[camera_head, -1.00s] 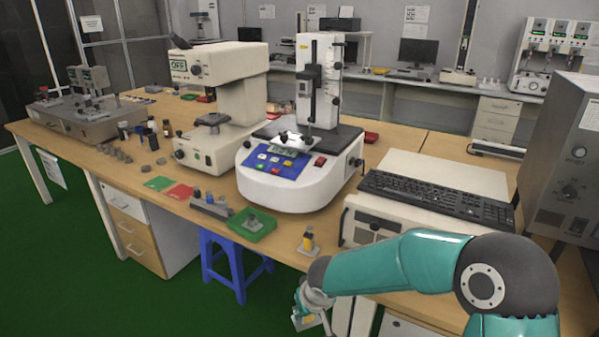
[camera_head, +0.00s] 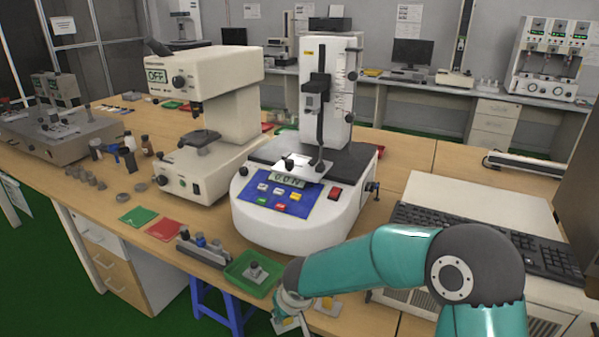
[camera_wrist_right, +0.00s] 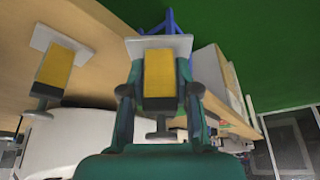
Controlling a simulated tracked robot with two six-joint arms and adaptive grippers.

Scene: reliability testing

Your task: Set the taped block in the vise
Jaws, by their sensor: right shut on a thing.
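My right gripper (camera_wrist_right: 158,90) is shut on a taped block (camera_wrist_right: 158,72), a yellow strip with a pale plate at one end and a dark knob at the other. In the head view the right gripper (camera_head: 288,312) is at the table's front edge, near the green tray, its grip partly hidden by my arm. A second yellow-taped piece (camera_head: 327,303) stands on the table just beside it, also in the wrist view (camera_wrist_right: 56,68). The white tester (camera_head: 295,215) carries a bright metal fixture (camera_head: 293,163) below its column; I cannot tell whether this is the vise. My left gripper is not in view.
A green tray (camera_head: 236,273) holding a small metal piece lies at the front edge. A grey holder (camera_head: 200,252) sits left of it. Red and green mats, a microscope-like machine (camera_head: 205,120) and small weights lie further left. A keyboard (camera_head: 490,240) is on the right.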

